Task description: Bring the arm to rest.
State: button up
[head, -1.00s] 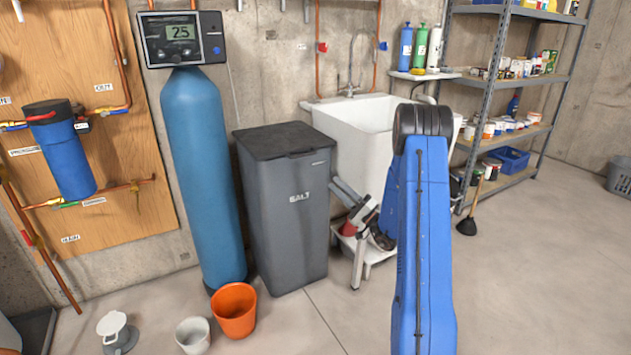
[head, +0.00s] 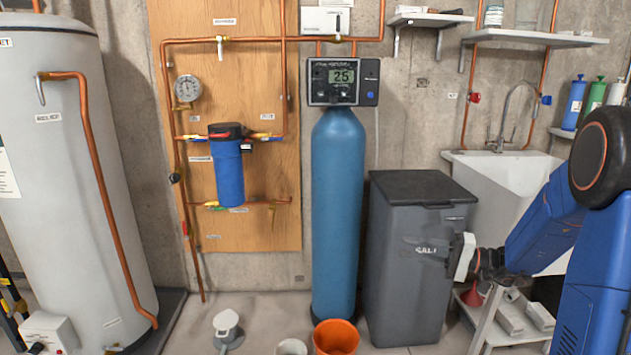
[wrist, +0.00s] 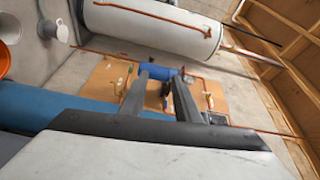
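My blue arm (head: 545,225) reaches in from the right side of the head view, bent at a large dark joint. My gripper (head: 462,257) is at its end, raised in front of the grey salt bin (head: 420,215); I cannot tell whether it touches the bin. The fingers are hard to make out there against the grey. In the wrist view my gripper (wrist: 163,75) shows two dark fingers spread apart. Nothing is held between them; the blue filter and wooden board lie well beyond.
A tall blue softener tank (head: 337,210) stands left of the bin, with an orange bucket (head: 336,338) before it. A white sink (head: 500,190) and a low step stool (head: 510,315) are close to the arm. A white water heater (head: 60,170) stands far left.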

jog(key=s+a+f+n+g+h, duration=0.1)
jog(key=s+a+g+h, duration=0.25)
jog(key=s, duration=0.75)
jog(key=s+a+f+n+g+h, duration=0.1)
jog(key=s+a+n+g+h, duration=0.3)
jog(key=s, duration=0.7)
jog(key=s+d+m+t+h, duration=0.2)
jog(key=s+d+t+h, duration=0.4)
jog(key=s+d+h, duration=0.3)
jog(key=shift+s+d+h, duration=0.35)
jog(key=shift+s+d, duration=0.2)
jog(key=shift+s, duration=0.7)
